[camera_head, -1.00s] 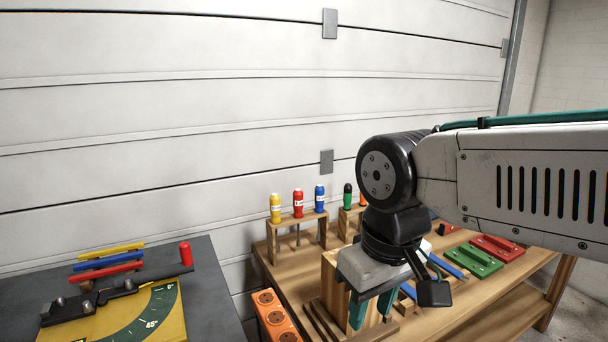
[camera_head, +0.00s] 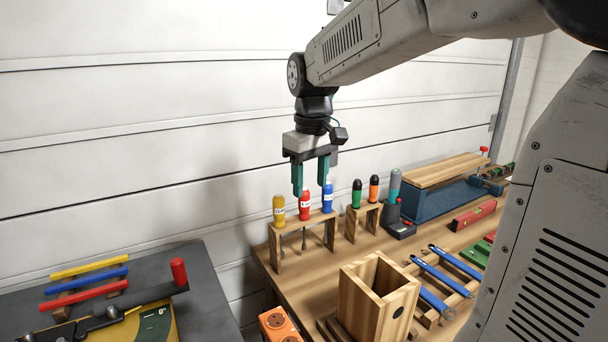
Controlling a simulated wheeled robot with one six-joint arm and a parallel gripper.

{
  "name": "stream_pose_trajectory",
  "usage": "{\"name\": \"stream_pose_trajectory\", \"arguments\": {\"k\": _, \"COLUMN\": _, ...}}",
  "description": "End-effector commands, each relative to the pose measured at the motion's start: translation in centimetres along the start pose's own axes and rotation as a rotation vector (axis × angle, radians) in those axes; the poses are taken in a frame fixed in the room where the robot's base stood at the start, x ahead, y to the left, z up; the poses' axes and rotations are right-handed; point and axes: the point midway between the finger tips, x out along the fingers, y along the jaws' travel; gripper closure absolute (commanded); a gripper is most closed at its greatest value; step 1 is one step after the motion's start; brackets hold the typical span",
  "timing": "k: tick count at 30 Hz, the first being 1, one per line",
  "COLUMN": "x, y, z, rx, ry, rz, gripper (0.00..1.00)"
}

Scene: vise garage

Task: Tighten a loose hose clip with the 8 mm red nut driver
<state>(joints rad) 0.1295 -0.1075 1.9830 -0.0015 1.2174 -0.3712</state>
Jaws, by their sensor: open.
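The red nut driver (camera_head: 304,206) stands upright in a wooden rack (camera_head: 290,229) on the workbench, between a yellow driver (camera_head: 279,210) and a blue driver (camera_head: 327,198). Its shaft hangs below the rack's top board. My gripper (camera_head: 311,191) points down over the rack with its teal fingers apart. In the picture the red handle's top lies between and just below the fingertips. I cannot tell whether the fingers touch it. The gripper is empty. No hose clip can be made out.
A second rack (camera_head: 364,213) holds green and orange drivers to the right. An open wooden box (camera_head: 362,299) stands in front. Blue wrenches (camera_head: 432,277) lie on a slatted rack. The garage door is close behind.

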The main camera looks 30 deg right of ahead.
Motion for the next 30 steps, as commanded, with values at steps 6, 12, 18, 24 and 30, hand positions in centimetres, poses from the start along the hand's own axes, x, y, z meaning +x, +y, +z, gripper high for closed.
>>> {"name": "stream_pose_trajectory", "arguments": {"k": 6, "x": 3.6, "y": 6.6, "z": -8.6, "rx": -0.092, "ry": -0.03, "rz": -0.013, "gripper": 0.46}}
{"name": "stream_pose_trajectory", "arguments": {"k": 12, "x": 6.5, "y": 10.5, "z": -12.7, "rx": -0.148, "ry": -0.041, "rz": -0.021, "gripper": 0.46}}
{"name": "stream_pose_trajectory", "arguments": {"k": 18, "x": 8.1, "y": 11.7, "z": -13.8, "rx": -0.165, "ry": -0.044, "rz": -0.023, "gripper": 0.46}}
{"name": "stream_pose_trajectory", "arguments": {"k": 24, "x": 10.8, "y": 11.6, "z": -13.6, "rx": -0.165, "ry": -0.046, "rz": -0.025, "gripper": 0.46}}
{"name": "stream_pose_trajectory", "arguments": {"k": 30, "x": 13.7, "y": 11.6, "z": -13.4, "rx": -0.165, "ry": -0.045, "rz": -0.024, "gripper": 0.46}}
